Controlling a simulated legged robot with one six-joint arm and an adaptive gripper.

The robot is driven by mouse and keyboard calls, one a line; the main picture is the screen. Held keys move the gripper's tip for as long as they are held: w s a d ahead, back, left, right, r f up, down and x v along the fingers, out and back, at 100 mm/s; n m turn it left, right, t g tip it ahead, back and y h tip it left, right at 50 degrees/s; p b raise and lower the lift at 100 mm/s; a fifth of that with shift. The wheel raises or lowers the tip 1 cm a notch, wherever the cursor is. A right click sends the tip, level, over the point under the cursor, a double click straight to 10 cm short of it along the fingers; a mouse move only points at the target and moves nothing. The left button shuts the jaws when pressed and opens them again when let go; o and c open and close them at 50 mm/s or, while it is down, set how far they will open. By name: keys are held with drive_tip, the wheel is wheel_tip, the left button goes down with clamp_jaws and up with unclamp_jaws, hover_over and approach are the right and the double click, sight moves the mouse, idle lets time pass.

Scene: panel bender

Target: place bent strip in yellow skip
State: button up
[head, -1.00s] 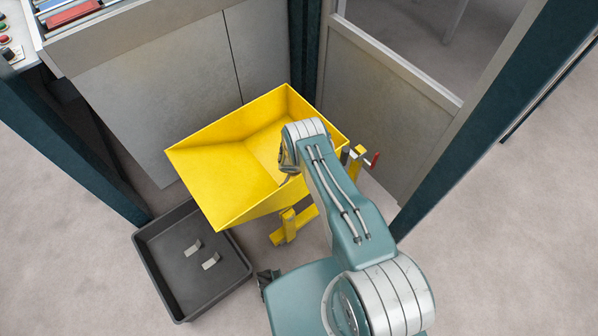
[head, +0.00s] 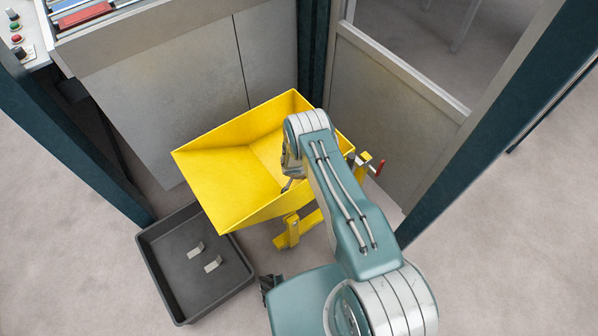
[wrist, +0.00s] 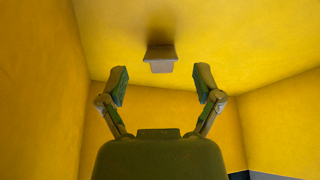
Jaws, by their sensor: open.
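The yellow skip (head: 208,176) stands in the middle of the head view, its open top facing up. My arm reaches over its right side, and my gripper (head: 287,186) is down inside it, mostly hidden by the arm there. In the wrist view my gripper (wrist: 160,84) has its two fingers spread apart with nothing between them. A small greyish bent strip (wrist: 160,62) lies against the skip's yellow inner surface just beyond the fingertips, apart from them. Two other small light grey bent strips (head: 196,249) (head: 213,264) lie in a dark grey tray (head: 174,290).
The tray stands on the floor, left and in front of the skip. Behind are grey machine panels (head: 170,100) and dark teal posts (head: 500,130). A red-handled part (head: 380,167) sits at the skip's right. The floor at far right is clear.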

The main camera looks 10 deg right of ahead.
wheel_tip(320, 180, up, 38)
drive_tip(key=d+n+t+h, duration=0.1)
drive_tip(key=d, duration=0.1)
drive_tip(key=s+d+r+n, duration=0.1)
drive_tip(key=s+r, duration=0.4)
drive_tip(key=r, duration=0.3)
drive_tip(key=s+r+n, duration=0.1)
drive_tip(key=s+r, duration=0.4)
drive_tip(key=r, duration=0.3)
drive_tip(key=s+a+r+n+y, duration=0.1)
drive_tip(key=s+r+n, duration=0.1)
drive_tip(key=s, duration=0.5)
drive_tip(key=s+a+r+n+t+y, duration=0.1)
drive_tip(key=s+r, duration=0.3)
drive_tip(key=s, duration=0.4)
drive_tip(key=s+a+r+n+y, duration=0.2)
drive_tip(key=s+r, duration=0.1)
drive_tip(key=s, duration=0.5)
drive_tip(key=shift+a+r+n, duration=0.3)
drive_tip(key=shift+a+n, duration=0.1)
